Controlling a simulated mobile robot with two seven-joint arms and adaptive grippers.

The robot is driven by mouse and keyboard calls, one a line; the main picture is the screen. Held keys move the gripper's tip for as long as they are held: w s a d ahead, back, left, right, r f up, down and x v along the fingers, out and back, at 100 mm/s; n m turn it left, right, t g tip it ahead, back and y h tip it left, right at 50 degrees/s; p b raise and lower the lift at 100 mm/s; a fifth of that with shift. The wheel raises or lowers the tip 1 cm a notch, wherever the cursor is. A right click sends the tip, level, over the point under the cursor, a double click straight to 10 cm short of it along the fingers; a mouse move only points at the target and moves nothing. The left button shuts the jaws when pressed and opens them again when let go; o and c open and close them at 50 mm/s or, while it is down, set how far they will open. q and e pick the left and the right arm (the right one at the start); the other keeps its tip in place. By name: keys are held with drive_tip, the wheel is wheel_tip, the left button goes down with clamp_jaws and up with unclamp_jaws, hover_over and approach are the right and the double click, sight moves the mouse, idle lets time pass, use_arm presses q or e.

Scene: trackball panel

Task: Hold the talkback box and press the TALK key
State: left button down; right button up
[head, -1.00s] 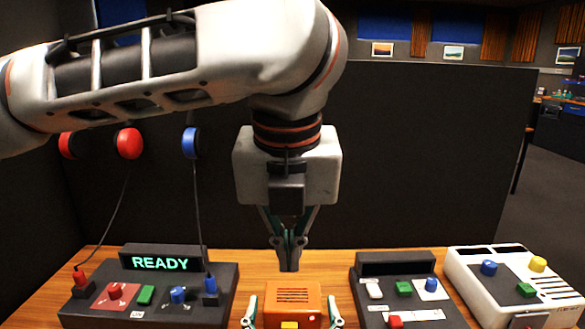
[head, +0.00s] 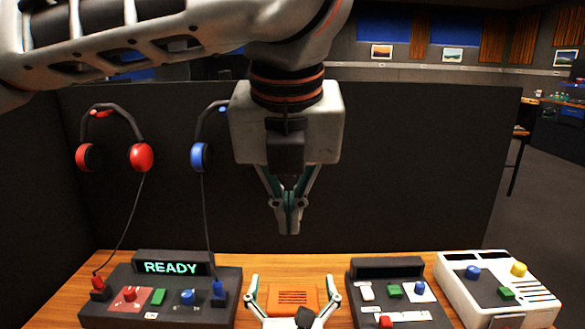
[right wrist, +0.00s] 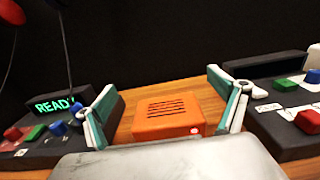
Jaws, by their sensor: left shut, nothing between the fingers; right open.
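The orange talkback box (head: 291,298), with dark slots in its top, sits on the wooden desk between two consoles. My right gripper (head: 292,284) is open, with one finger on each side of the box. In the right wrist view the box (right wrist: 166,120) lies between the spread fingers, with gaps at both sides. A small pale spot shows near its front right corner. My left gripper (head: 290,228) is shut and empty, pointing down above and behind the box.
A dark console (head: 126,280) with a READY display stands left. Another dark console (head: 362,315) and a white console (head: 462,300) stand right. Red headphones (head: 141,157) and blue headphones (head: 200,157) hang on the dark partition (head: 420,170) behind the desk.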

use_arm(q)
wheel_tip(320, 180, up, 9)
drive_tip(key=s+t+p, duration=0.1)
drive_tip(key=s+p, duration=0.1)
drive_tip(key=p, duration=0.2)
drive_tip(key=shift+s, duration=0.25)
use_arm(e)
wheel_tip(320, 180, up, 7)
use_arm(q)
drive_tip(key=shift+f, duration=0.15)
use_arm(e)
drive_tip(key=shift+o, duration=0.6)
drive_tip(key=shift+s, duration=0.1)
